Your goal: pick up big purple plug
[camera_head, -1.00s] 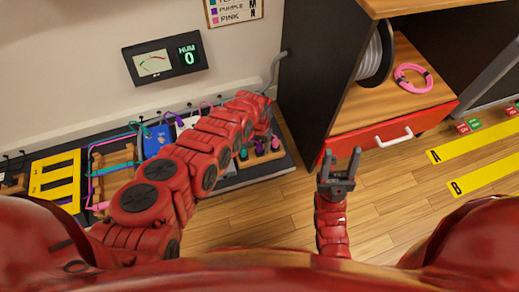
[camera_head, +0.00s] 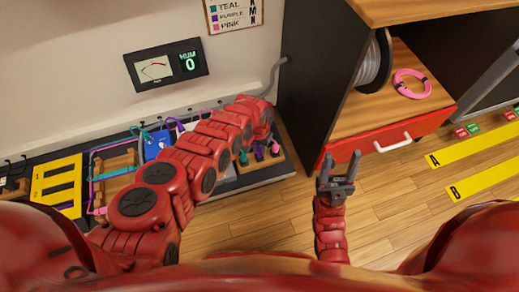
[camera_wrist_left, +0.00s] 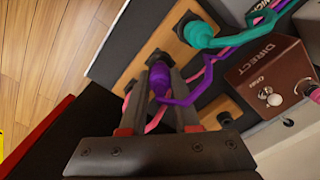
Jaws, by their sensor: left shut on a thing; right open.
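The big purple plug (camera_wrist_left: 160,82) shows in the left wrist view, standing at a wooden strip (camera_wrist_left: 150,60), with a purple cable running off to the right. My left gripper (camera_wrist_left: 161,66) is shut on the plug, one finger on each side. Whether the plug is still seated in the strip cannot be told. In the head view my left arm covers the left gripper. My right gripper (camera_head: 338,168) is open and empty, above the wooden floor in front of the red drawer.
A teal plug (camera_wrist_left: 200,35) sits on the same strip, close to the left gripper. A brown DIRECT box (camera_wrist_left: 270,75) stands beside it. A wooden shelf unit with a red drawer (camera_head: 385,140) and a pink cable coil (camera_head: 411,84) is at right.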

